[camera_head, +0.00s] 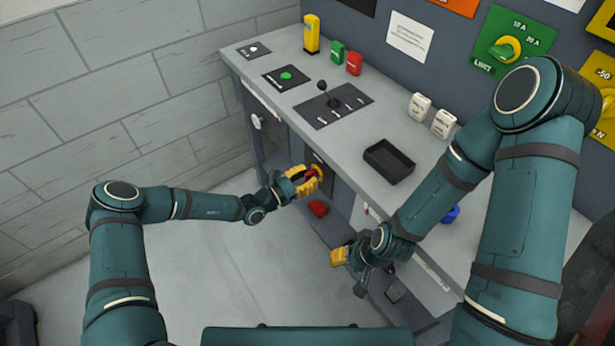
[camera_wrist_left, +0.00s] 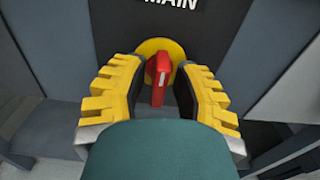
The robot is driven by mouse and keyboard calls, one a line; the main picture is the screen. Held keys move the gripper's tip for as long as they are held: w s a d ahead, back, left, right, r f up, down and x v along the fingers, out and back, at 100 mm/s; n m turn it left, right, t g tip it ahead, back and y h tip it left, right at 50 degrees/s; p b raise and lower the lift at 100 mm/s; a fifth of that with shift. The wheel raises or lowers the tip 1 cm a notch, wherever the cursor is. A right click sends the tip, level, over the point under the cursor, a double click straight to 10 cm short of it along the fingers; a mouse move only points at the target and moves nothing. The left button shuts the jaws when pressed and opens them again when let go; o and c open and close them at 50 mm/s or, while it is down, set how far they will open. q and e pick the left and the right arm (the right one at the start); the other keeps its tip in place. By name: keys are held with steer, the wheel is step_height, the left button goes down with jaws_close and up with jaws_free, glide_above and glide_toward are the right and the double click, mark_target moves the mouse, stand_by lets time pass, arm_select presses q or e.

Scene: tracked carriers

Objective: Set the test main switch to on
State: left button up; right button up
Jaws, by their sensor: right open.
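The main switch has a red handle (camera_wrist_left: 160,78) on a round yellow plate (camera_wrist_left: 152,46), under a black label reading MAIN (camera_wrist_left: 178,4). In the left wrist view the handle looks roughly upright. My left gripper (camera_wrist_left: 160,82) is open, with one yellow finger on each side of the handle and gaps showing beside it. In the head view my left gripper (camera_head: 312,178) is at the front of the bench, with the red handle partly hidden between its fingers. My right gripper (camera_head: 347,268) is open and apart, lower right, in front of the bench.
The bench top (camera_head: 240,62) carries a joystick panel (camera_head: 345,100), a black tray (camera_head: 388,161), small colored blocks and white blocks. A red object (camera_head: 318,208) lies below my left gripper. The floor (camera_head: 210,280) between my arms is clear.

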arm_select(q)
jaws_close()
